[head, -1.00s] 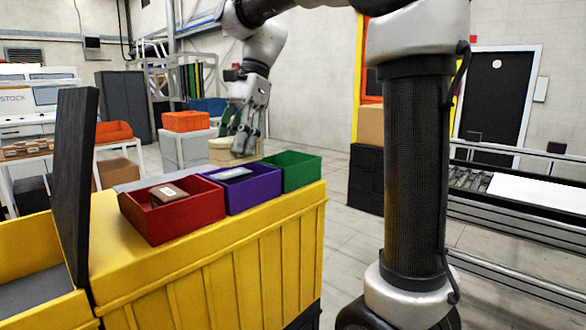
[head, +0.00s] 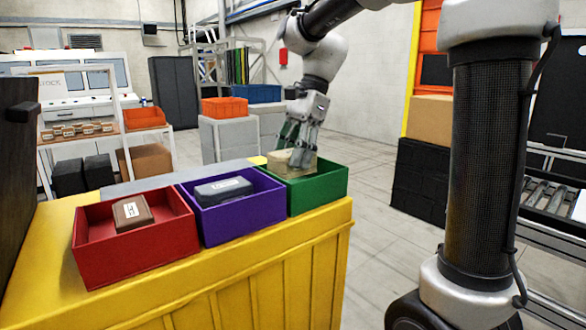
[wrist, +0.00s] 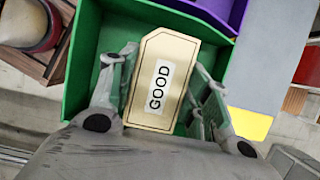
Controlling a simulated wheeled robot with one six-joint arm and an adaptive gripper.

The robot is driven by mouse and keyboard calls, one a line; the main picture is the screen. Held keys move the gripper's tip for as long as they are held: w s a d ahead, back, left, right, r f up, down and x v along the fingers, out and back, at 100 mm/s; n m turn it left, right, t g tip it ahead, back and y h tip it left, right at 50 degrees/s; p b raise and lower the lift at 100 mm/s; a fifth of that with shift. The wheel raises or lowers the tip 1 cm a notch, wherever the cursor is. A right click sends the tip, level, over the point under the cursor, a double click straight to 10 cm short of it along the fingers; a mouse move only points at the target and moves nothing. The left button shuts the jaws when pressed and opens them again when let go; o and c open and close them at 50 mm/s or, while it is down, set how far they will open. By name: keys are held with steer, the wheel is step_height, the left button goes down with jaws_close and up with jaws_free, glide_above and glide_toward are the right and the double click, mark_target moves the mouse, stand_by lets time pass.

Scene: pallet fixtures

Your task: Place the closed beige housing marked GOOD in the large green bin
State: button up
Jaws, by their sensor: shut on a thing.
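The closed beige housing (wrist: 150,107) carries a white label reading GOOD in the wrist view. My gripper (wrist: 163,95) is shut on it, one finger on each side. In the head view the housing (head: 302,161) shows at my gripper (head: 299,152), over the large green bin (head: 322,192). The bin's walls (wrist: 82,62) surround the housing in the wrist view.
A purple bin (head: 238,217) with a dark grey housing (head: 223,190) stands left of the green bin. Further left is a red bin (head: 150,254) with a brown housing (head: 132,212). All stand on a yellow container (head: 290,270). A dark upright panel (head: 15,190) is at the left edge.

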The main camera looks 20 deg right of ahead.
mark_target(292, 168)
steer(key=shift+f, duration=1.75)
steer(key=shift+f, duration=0.1)
steer(key=o, duration=1.1)
steer(key=v, duration=1.2)
steer(key=shift+s+a, duration=0.1)
steer(key=s+d+f+n+t+h, duration=0.1)
steer(key=s+d+f+n+t, duration=0.1)
steer(key=s, duration=0.4)
steer(key=s+d+f+n+t+h, duration=0.2)
steer(key=s+d+f+n, duration=0.3)
steer(key=s+f+n, duration=0.2)
steer(key=s+d+f+n+t+h, duration=0.1)
steer(key=s+d+f+n, duration=0.2)
steer(key=s, duration=0.4)
steer(key=shift+s+d+f+n+t, duration=0.1)
steer(key=shift+f+n+t, duration=0.1)
steer(key=shift+f+n, duration=0.3)
steer(key=shift+s+d+f+n+t, duration=0.1)
steer(key=shift+f+n+t, duration=0.1)
steer(key=shift+n, duration=0.5)
